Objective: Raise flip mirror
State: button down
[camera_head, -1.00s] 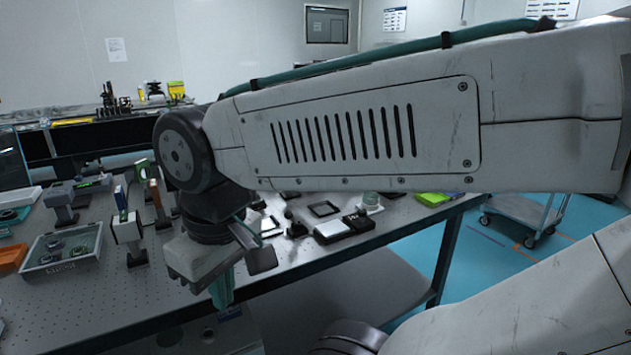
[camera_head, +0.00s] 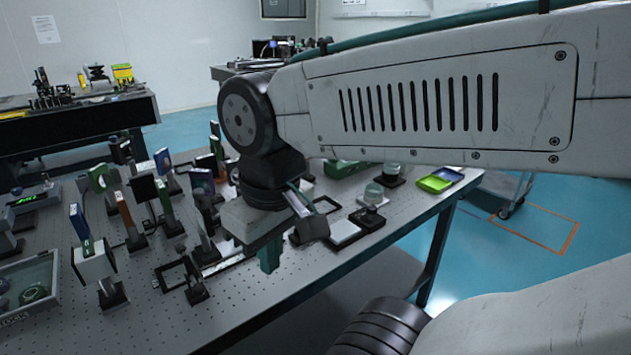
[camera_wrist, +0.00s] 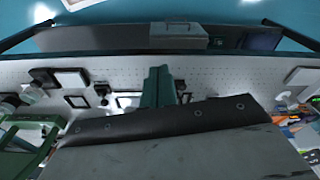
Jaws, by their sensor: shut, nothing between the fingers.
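My gripper (camera_head: 270,256) has green fingers pointing down near the front edge of the optical table (camera_head: 262,312). The fingers also show in the wrist view (camera_wrist: 158,86), closed together and empty. A dark square frame (camera_head: 165,268) lies low on the table, left of my gripper, beside a small black mount (camera_head: 197,292). It may be the flip mirror folded down, but I cannot tell for sure. My gripper is apart from it. In the wrist view, dark square frames (camera_wrist: 75,101) lie flat left of the fingers.
Several upright optics on posts crowd the table's left, including a white-bodied mount (camera_head: 94,262). A grey tray (camera_head: 48,270) sits at far left. A green box (camera_head: 437,180) lies near the right end. Blue floor (camera_head: 490,265) is open to the right.

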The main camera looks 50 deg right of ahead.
jog(key=w+d+f+m+t+y, duration=0.2)
jog(key=w+d+m+y, duration=0.15)
jog(key=w+m, duration=0.35)
jog(key=w+d+f+m+t+y, duration=0.2)
jog(key=w+m+y, duration=0.3)
jog(key=w+m, duration=0.25)
jog(key=w+d+f+m+t+h, duration=0.1)
jog(key=d+m+t, duration=0.1)
jog(key=d, duration=0.4)
jog(key=w+d+f+m+t+h, duration=0.1)
jog(key=w+d+f+m+t, duration=0.1)
jog(key=d+m, duration=0.2)
jog(key=w+d+f+m+t+h, duration=0.1)
jog(key=d+m+t, duration=0.2)
jog(key=d, duration=0.5)
jog(key=shift+w+d+f+m, duration=0.15)
jog(key=shift+d+f+m, duration=0.1)
jog(key=shift+f, duration=0.1)
jog(key=s+d+f+m+h, duration=0.2)
jog(key=d+m, duration=0.1)
jog(key=d, duration=0.2)
jog(key=s+d+f+m+t+h, duration=0.1)
jog(key=d+f+m+h, duration=0.1)
jog(key=d, duration=0.3)
jog(key=s+d+f+m+t+h, duration=0.1)
jog(key=s+d+f+m+h, duration=0.1)
jog(key=d, duration=0.3)
jog(key=shift+s+d+m+h, duration=0.35)
jog(key=shift+m+h, duration=0.3)
jog(key=shift+m, duration=0.25)
